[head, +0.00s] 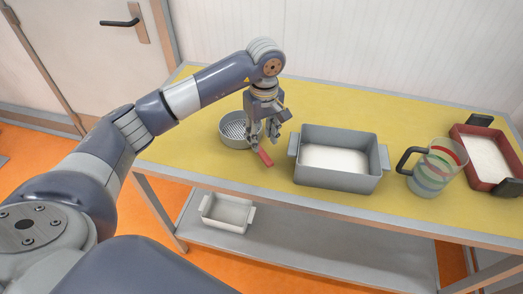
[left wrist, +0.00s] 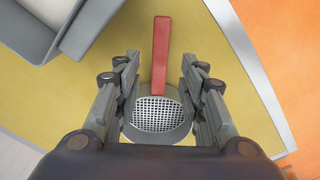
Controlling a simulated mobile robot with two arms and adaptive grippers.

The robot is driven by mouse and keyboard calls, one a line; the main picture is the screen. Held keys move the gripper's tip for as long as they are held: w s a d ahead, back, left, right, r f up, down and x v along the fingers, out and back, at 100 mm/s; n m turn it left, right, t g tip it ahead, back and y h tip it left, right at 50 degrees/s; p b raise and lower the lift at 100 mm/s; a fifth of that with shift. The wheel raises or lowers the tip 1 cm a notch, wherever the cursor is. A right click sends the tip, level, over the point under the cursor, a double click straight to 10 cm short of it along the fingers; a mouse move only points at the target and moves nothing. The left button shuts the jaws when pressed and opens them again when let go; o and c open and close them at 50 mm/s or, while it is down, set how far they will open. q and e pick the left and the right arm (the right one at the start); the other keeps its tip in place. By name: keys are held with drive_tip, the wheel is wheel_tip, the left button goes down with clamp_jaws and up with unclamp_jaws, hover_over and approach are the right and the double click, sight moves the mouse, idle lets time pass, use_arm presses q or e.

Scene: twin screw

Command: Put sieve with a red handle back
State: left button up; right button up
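The sieve (head: 234,131) is a round grey metal cup with a perforated bottom, resting on the yellow tabletop. Its red handle (head: 265,157) points toward the table's front edge. My left gripper (head: 268,143) is above the sieve, close to where the handle meets the cup. In the left wrist view the sieve's mesh (left wrist: 158,114) and red handle (left wrist: 161,55) lie between the two spread fingers (left wrist: 160,88), with gaps on both sides. My right gripper is in neither view.
A grey bin (head: 342,179) with white powder stands right of the sieve. Farther right are a clear jug (head: 436,166) with coloured bands and a red tray (head: 482,182) of white powder. A small white tray (head: 228,213) sits on the lower shelf (head: 330,236). Bare tabletop (head: 180,146) lies left of the sieve.

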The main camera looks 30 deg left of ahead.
use_arm(q)
wheel_tip(320, 180, up, 5)
drive_tip(key=shift+s+d+r+b, duration=0.1)
drive_tip(key=shift+b, duration=0.4)
